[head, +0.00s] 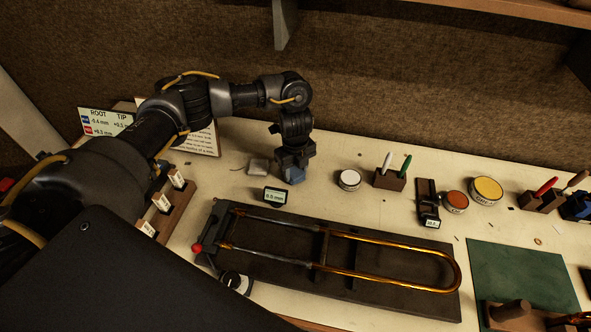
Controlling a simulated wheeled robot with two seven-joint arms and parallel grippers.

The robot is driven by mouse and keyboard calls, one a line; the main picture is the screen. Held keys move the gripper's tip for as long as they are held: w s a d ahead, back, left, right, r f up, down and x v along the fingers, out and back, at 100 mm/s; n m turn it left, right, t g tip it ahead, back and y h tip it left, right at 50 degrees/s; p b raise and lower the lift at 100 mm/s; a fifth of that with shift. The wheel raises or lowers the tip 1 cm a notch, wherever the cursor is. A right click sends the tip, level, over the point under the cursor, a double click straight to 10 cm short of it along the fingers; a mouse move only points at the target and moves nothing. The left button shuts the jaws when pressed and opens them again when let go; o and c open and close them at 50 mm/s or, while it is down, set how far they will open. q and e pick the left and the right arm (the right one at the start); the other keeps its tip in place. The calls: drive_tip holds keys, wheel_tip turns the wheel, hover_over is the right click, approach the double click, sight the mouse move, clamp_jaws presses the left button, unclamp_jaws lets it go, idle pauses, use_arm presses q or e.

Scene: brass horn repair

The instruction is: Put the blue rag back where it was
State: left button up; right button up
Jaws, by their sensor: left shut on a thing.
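My left gripper (293,168) points down at the back of the bench, left of the picture's middle. It is shut on the blue rag (295,177), a small blue piece that shows just below the fingers. The gripper hides most of the rag, and I cannot tell whether the rag touches the bench top. A pale grey-white cloth (258,166) lies on the bench just left of the gripper. My right gripper is not in view.
A small display reading 0.0 mm (275,195) stands just in front of the gripper. A brass slide (400,280) lies on a dark fixture board (385,300) farther forward. A round white tin (349,180) and a pen holder (389,180) stand to the right. A green mat (520,270) lies front right.

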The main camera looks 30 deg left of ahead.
sight(295, 172)
use_arm(q)
drive_tip(key=o, duration=1)
drive_tip(key=shift+f, duration=0.1)
wheel_tip(295, 172, up, 12)
drive_tip(key=shift+r+b, duration=0.2)
drive_tip(key=shift+b, duration=0.1)
